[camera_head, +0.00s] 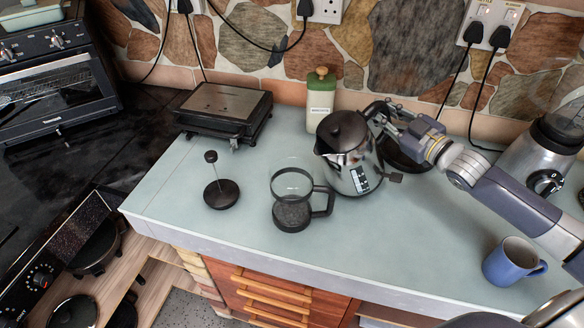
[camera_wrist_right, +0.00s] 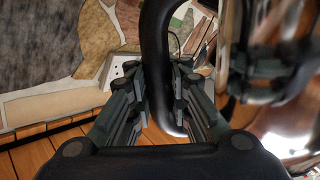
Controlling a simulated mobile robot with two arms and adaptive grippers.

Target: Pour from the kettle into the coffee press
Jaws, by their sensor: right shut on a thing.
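The steel kettle (camera_head: 348,172) with a black lid is near the middle of the worktop in the head view, its spout facing left towards the coffee press. My right gripper (camera_head: 384,112) is shut on the kettle's black handle, which also shows between the fingers in the wrist view (camera_wrist_right: 157,50). I cannot tell whether the kettle touches the worktop. The glass coffee press (camera_head: 291,213) stands upright and open, left of the kettle and nearer the front edge, its black handle pointing right. Its plunger lid (camera_head: 221,194) sits apart, to the left. My left gripper is out of view.
A flat black and steel appliance (camera_head: 226,103) is at the back left. A blue mug (camera_head: 508,262) is at the front right, and a blender (camera_head: 545,150) at the far right. The worktop (camera_head: 420,240) between mug and press is clear.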

